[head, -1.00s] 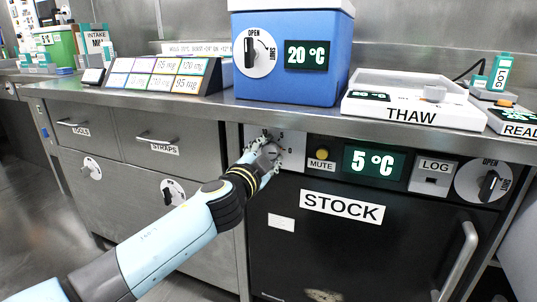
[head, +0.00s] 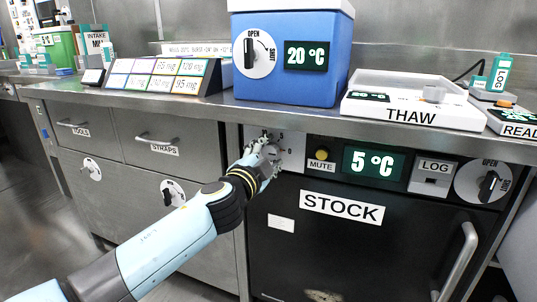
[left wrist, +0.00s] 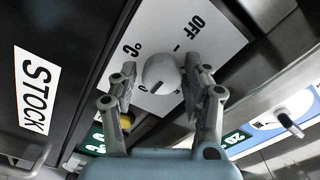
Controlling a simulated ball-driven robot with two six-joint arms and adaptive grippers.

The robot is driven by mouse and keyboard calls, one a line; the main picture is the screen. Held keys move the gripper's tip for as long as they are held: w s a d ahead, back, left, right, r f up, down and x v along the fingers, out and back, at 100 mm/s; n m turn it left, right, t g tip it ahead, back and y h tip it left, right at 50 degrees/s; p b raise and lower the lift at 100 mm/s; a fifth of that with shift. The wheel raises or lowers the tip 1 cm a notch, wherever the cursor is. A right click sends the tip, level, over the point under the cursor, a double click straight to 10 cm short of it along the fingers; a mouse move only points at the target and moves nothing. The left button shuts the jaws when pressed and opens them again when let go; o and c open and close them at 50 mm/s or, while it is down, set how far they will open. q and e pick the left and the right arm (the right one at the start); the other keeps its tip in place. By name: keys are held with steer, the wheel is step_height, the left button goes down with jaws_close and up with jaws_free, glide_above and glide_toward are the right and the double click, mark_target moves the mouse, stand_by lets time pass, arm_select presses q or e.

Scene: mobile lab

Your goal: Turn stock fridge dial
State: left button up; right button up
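The stock fridge dial is a pale round knob on a white plate marked OFF and °C. In the left wrist view the knob (left wrist: 160,73) sits between the fingertips of my left gripper (left wrist: 158,82). The two fingers are spread, one on each side, with narrow gaps to the knob; I see no clear contact. In the head view my left gripper (head: 264,155) is at the dial plate (head: 293,152), at the upper left of the black STOCK fridge (head: 341,245), and hides the knob. My right gripper is not in view.
Right of the plate are a MUTE button (head: 321,155), a 5 °C display (head: 374,162), a LOG slot (head: 432,178) and an OPEN dial (head: 486,185). The steel counter edge (head: 300,120) runs just above. A fridge handle (head: 459,262) sticks out at right.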

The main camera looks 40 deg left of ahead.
arm_select(q)
steer(key=shift+o, duration=0.8)
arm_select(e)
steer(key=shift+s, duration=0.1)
arm_select(q)
steer(key=v, duration=1.2)
steer(key=s+a+f+n+g, duration=0.15)
steer(key=s+f+g, duration=0.25)
steer(key=s+f, duration=0.55)
steer(key=s+f+n+g, duration=0.35)
steer(key=s+f, duration=0.25)
steer(key=f, duration=0.6)
steer(key=s+f+n+g, duration=0.2)
steer(key=s+f+g, duration=0.3)
steer(key=s+f, duration=0.45)
steer(key=s+d+f+n+g+h+p, duration=0.1)
steer(key=s+d+f+g+h, duration=0.3)
steer(key=s+f, duration=0.5)
steer(key=s+r+y+p, duration=0.1)
steer(key=s+r+p, duration=0.2)
steer(key=s+p, duration=1)
steer(key=shift+r+g, duration=0.35)
steer(key=shift+r, duration=0.05)
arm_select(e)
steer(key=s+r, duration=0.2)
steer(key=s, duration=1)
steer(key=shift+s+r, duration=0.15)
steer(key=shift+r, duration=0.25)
